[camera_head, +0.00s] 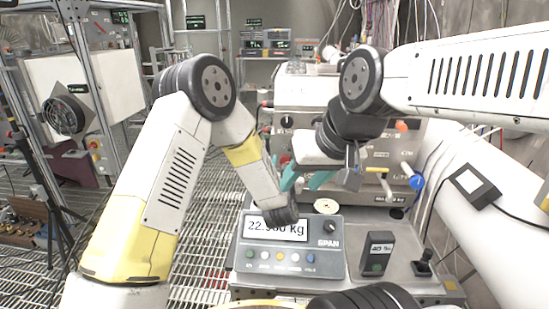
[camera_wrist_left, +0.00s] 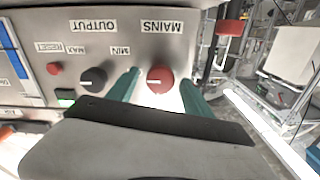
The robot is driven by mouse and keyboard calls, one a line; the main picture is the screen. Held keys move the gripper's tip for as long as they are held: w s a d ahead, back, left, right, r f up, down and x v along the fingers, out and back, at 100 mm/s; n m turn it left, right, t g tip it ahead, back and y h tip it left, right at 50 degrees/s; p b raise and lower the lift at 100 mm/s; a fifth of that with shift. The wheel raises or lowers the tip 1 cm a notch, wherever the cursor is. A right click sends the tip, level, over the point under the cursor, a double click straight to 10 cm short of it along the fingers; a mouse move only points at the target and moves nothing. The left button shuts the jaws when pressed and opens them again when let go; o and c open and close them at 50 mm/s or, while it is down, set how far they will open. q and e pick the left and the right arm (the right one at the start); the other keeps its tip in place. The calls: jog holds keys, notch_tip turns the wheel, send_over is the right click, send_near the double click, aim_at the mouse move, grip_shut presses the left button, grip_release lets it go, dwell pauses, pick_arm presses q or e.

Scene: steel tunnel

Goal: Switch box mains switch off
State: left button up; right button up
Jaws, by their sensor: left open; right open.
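The switch box (camera_head: 300,97) is a pale metal unit behind the scale. In the left wrist view its front (camera_wrist_left: 115,40) is upside down, and the red mains switch (camera_wrist_left: 160,79) is a round knob beside the word MAINS. My left gripper (camera_head: 276,160) is mostly hidden by its forearm in the head view. In the left wrist view its open teal fingers (camera_wrist_left: 160,88) stand on either side of the red knob; I cannot tell whether they touch it. My right gripper (camera_head: 304,181) is open and empty, in front of the box.
A weighing display (camera_head: 290,262) stands in front, with a small dark 40-marked device (camera_head: 376,254) beside it. A black output knob (camera_wrist_left: 94,79) and a red reset button (camera_wrist_left: 54,69) are near the mains knob. A rack with a white panel (camera_head: 120,85) stands left.

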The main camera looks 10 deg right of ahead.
pick_arm(q)
grip_shut()
jog(key=shift+n, duration=0.4)
jog(key=n, duration=0.3)
jog(key=shift+a+n, duration=0.1)
jog(key=shift+n, duration=0.3)
jog(key=n, duration=0.4)
jog(key=shift+f+n, duration=0.1)
jog(key=shift+n, duration=0.2)
jog(key=n, duration=0.8)
jog(key=shift+f, duration=0.1)
jog(key=shift+n, duration=0.5)
